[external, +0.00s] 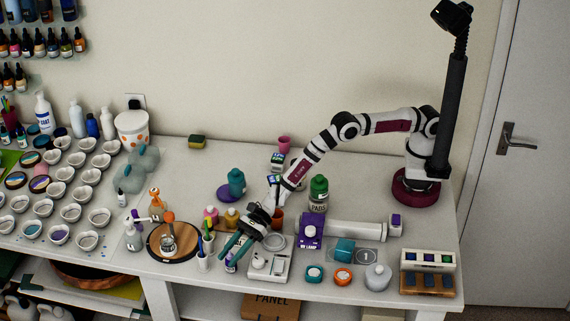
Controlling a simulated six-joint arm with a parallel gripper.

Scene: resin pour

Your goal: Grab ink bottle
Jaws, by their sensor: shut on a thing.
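My gripper (234,250) has teal fingers and points down and to the left near the table's front edge. The fingers hide the upper part of this bottle. I cannot tell whether its base touches the table. Several small dropper bottles (40,45) stand on wall shelves at the upper left, far from my gripper.
A white scale (268,268) is close on the right. The back of the table is mostly clear.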

